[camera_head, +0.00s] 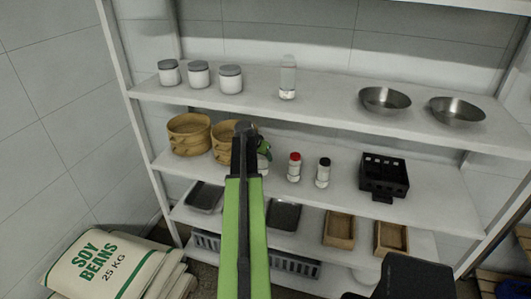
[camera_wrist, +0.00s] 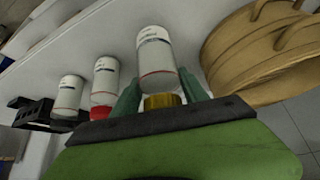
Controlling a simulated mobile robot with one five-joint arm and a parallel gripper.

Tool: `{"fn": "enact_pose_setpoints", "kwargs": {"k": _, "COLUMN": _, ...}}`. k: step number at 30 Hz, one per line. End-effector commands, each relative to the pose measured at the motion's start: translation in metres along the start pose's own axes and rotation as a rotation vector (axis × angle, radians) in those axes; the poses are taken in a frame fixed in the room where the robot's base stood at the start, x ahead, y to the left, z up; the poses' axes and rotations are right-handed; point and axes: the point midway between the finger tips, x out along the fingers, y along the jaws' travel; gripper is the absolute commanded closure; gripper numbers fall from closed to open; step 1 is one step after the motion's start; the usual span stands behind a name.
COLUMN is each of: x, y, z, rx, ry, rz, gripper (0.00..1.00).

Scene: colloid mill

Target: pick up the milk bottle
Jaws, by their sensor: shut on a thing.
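My gripper (camera_head: 254,138) reaches to the middle shelf. In the wrist view, my gripper (camera_wrist: 159,78) has its two green fingers on either side of a white bottle (camera_wrist: 155,55) with a yellow cap, and is shut on it near the cap. In the head view this bottle (camera_head: 264,165) is mostly hidden behind my gripper. Its label is too small to read, so I cannot tell if it is the milk bottle. A tall, pale, clear-topped bottle (camera_head: 288,78) stands upright on the upper shelf, apart from my gripper.
A red-capped bottle (camera_head: 294,168) and a black-capped bottle (camera_head: 323,173) stand just right of my gripper. Bamboo steamers (camera_head: 188,134) stand close on the left. A black rack (camera_head: 384,177) is farther right. The upper shelf (camera_head: 325,95) is close above.

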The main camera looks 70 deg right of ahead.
Motion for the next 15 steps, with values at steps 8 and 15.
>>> {"fn": "enact_pose_setpoints", "kwargs": {"k": 8, "x": -0.043, "y": 0.003, "z": 0.067, "rx": -0.003, "ry": 0.001, "rz": -0.002, "gripper": 1.0}}
{"fn": "enact_pose_setpoints", "kwargs": {"k": 15, "x": -0.07, "y": 0.002, "z": 0.109, "rx": -0.001, "ry": 0.001, "rz": 0.0, "gripper": 1.0}}
